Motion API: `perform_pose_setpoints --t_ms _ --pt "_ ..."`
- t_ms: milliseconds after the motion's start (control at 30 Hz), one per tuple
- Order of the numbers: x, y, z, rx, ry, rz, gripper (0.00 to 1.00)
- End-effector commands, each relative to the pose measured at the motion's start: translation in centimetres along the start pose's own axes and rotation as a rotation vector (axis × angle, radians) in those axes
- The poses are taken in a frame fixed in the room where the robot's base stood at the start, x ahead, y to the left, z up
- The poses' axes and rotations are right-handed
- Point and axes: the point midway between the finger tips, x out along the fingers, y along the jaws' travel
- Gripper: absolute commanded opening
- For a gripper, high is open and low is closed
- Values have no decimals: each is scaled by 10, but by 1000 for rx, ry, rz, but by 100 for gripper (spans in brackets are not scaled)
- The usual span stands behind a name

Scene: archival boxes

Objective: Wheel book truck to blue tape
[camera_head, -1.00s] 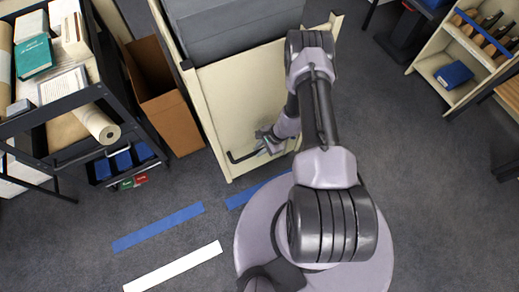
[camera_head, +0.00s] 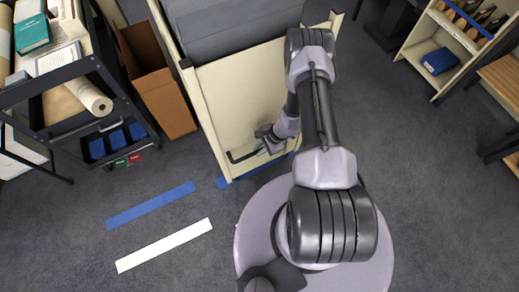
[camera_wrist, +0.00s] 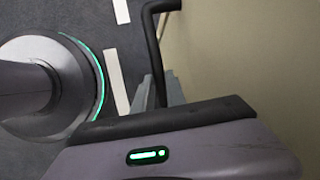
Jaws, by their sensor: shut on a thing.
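The book truck (camera_head: 205,105) is cream, with grey boxes (camera_head: 235,45) on it, and stands just beyond my base. Its end panel faces me and carries a black bar handle (camera_head: 243,157). My gripper (camera_head: 268,146) is shut on the handle, which also shows in the wrist view (camera_wrist: 154,55) beside the cream panel (camera_wrist: 240,50). A blue tape strip (camera_head: 150,205) lies on the floor at left. A further blue piece (camera_head: 222,183) shows at the truck's near left corner, its remainder largely hidden by the truck and my arm.
A white tape strip (camera_head: 164,245) lies nearer than the blue one. A dark cart (camera_head: 70,90) with books and rolls stands left, beside an open brown box (camera_head: 155,85). A cream shelf (camera_head: 440,45) and wooden bench (camera_head: 500,80) stand right. Floor between is clear.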

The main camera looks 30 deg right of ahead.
Motion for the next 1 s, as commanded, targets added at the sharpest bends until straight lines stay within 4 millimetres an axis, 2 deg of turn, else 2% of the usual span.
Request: perform_pose_setpoints --t_ms 500,533,633,900,1000 --pt "0 1 0 0 0 2 0" --pt "0 1 0 0 0 2 20" --pt "0 1 0 0 0 1 38" --pt "0 0 0 0 0 0 38" --pt "-8 -1 0 1 0 -1 38"
